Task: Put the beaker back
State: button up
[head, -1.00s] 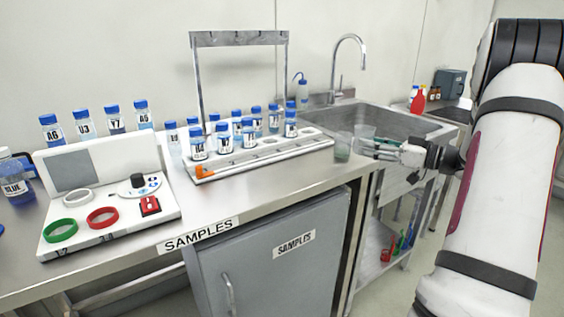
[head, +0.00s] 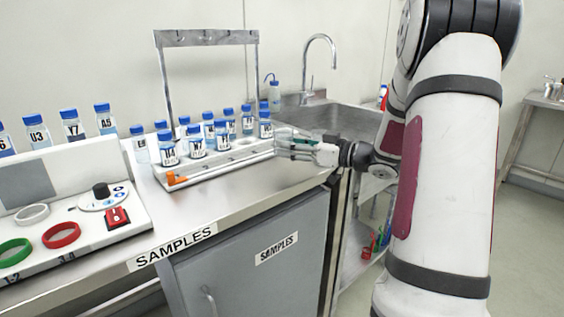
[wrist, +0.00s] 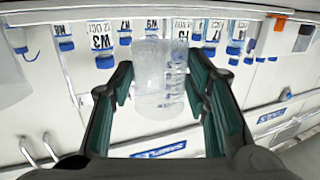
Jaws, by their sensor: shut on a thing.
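In the wrist view a clear beaker (wrist: 160,85) with markings on its side stands between the two fingers of my gripper (wrist: 163,98), which is shut on it. In the head view my gripper (head: 285,147) is at the right end of the white sample rack (head: 215,168), above the steel counter near the sink. The beaker is hard to make out there, being clear and partly covered by the fingers. I cannot tell whether it touches the counter.
Several blue-capped bottles (head: 196,143) stand in and behind the rack. A metal hook frame (head: 165,80) rises behind them. The sink (head: 335,122) with its tap lies beyond my gripper. A control panel (head: 75,215) with coloured rings sits at left. The counter's front strip is clear.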

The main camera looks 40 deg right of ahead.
aim_at(282, 169)
jog(key=shift+w+a, duration=0.2)
jog(key=shift+a, duration=0.15)
jog(key=shift+w+a+f+b, duration=0.45)
jog(key=shift+a+f+b, duration=0.15)
jog(key=shift+a, duration=0.25)
jog(key=shift+f+b, duration=0.45)
jog(key=shift+f, duration=0.85)
jog(key=shift+f, duration=0.15)
jog(key=o, duration=1.2)
jog(key=shift+d, duration=0.1)
jog(key=shift+s+r, duration=0.1)
jog(key=shift+r, duration=0.1)
jog(key=p+v, duration=0.2)
jog(key=v, duration=0.9)
jog(key=shift+s, duration=0.35)
